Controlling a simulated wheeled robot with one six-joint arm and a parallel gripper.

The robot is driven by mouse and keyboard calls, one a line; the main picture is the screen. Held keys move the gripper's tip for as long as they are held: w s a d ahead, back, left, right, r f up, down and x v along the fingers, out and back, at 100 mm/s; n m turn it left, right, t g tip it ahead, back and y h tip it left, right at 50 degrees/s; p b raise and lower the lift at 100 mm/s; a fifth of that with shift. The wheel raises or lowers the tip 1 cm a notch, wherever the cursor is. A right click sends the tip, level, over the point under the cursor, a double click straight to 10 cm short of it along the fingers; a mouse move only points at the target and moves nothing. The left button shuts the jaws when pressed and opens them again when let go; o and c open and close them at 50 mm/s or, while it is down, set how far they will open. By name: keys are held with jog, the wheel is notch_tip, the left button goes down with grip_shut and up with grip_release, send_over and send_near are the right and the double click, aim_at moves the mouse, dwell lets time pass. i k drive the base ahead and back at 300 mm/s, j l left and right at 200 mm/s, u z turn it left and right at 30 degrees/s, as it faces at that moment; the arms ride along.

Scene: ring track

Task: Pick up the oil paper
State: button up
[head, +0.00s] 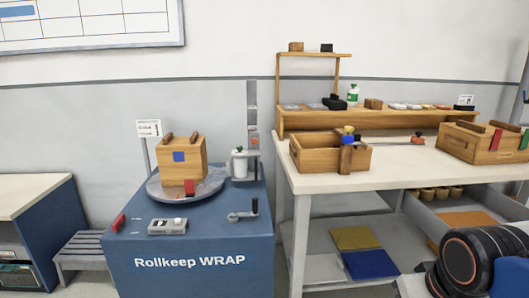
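No item can be surely identified as the oil paper. On the lower shelf under the right table lie a flat yellow sheet or pad (355,238) and a blue one (370,264). An orange-brown sheet (472,222) lies in the open drawer or tray at the right, partly hidden by my arm. Which of these, if any, is oil paper I cannot tell. Part of my arm shows at the bottom right corner; my gripper's fingers are not in view.
A blue "Rollkeep WRAP" station (190,245) at left carries a wooden box (192,150) on a round turntable. The pale table (420,178) holds an open wooden crate (310,158) and another box (460,140). A grey bench (82,245) stands left.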

aim_at(477, 217)
jog(key=z, duration=1.2)
